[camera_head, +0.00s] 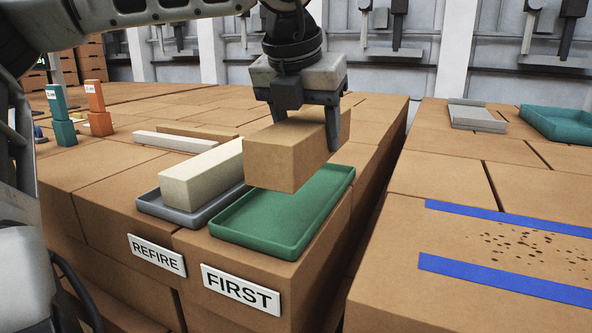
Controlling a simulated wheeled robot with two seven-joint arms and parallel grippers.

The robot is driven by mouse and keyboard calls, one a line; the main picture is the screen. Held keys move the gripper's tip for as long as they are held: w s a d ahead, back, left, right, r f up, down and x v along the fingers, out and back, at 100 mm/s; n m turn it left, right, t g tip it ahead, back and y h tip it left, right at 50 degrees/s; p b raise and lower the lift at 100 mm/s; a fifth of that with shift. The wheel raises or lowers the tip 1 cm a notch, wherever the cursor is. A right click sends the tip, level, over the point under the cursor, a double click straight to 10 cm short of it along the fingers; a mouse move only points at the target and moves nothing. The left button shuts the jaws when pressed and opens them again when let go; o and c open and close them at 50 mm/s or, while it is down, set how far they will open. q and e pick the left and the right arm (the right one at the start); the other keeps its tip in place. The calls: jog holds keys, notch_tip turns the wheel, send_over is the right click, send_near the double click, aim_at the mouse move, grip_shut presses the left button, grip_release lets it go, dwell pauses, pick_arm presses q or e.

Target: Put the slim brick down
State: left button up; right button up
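My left gripper (306,122) comes down from the top and is shut on the slim brick (283,157), a plain tan-brown block. The brick is held lengthwise above the green tray (284,240) and hides its back left part. The visible tray floor is empty. The gap between brick and tray is hard to judge. The tray's front faces a white FIRST sign (241,290). To its left, a cream brick (203,174) lies in a grey tray (172,215) behind a REFIRE sign (157,254). My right gripper is not in view.
A pale flat bar (174,142) lies behind the grey tray. Teal (62,118) and orange (98,110) upright objects stand at the back left. A gap separates the right brick surface, which has blue strips (505,279), a grey tray (477,116) and another green tray (560,124).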

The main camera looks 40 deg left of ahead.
pick_arm(q)
jog(key=a+f, duration=0.1)
jog(key=w+a+f, duration=0.1)
jog(key=f, duration=0.1)
jog(key=a+f, duration=0.1)
jog(key=shift+w+a+f, duration=0.2)
jog(key=shift+w+f, duration=0.05)
jog(key=shift+f, duration=0.1)
jog(key=shift+w+a+f, duration=0.1)
jog(key=shift+a+f, duration=0.05)
jog(key=shift+f, duration=0.75)
jog(key=shift+a+f, duration=0.1)
jog(key=shift+f, duration=0.8)
jog(key=shift+f, duration=0.2)
jog(key=o, duration=1.4)
jog(key=shift+o, duration=0.2)
jog(key=shift+r, duration=0.15)
jog(key=shift+r, duration=0.2)
jog(key=v, duration=1.1)
jog(key=shift+r, duration=0.3)
